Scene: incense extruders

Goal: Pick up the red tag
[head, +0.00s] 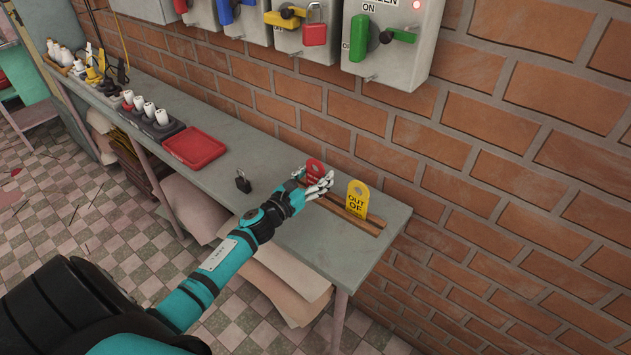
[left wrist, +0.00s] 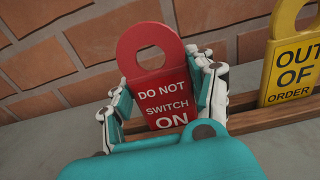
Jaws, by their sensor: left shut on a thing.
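The red tag (head: 314,168) stands upright in a wooden rack (head: 343,212) on the grey bench. In the left wrist view the red tag (left wrist: 163,88) reads "DO NOT SWITCH ON" and has a round hole at its top. My left gripper (head: 318,184) is shut on the red tag, with its fingers (left wrist: 160,100) at both side edges. The tag's lower end is hidden behind my wrist and the rack (left wrist: 262,120). My right gripper is not in view.
A yellow "OUT OF ORDER" tag (head: 357,199) stands in the rack just right of the red one. A black padlock (head: 242,181) and a red tray (head: 195,147) are on the bench (head: 250,160) to the left. The brick wall (head: 430,150) rises close behind.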

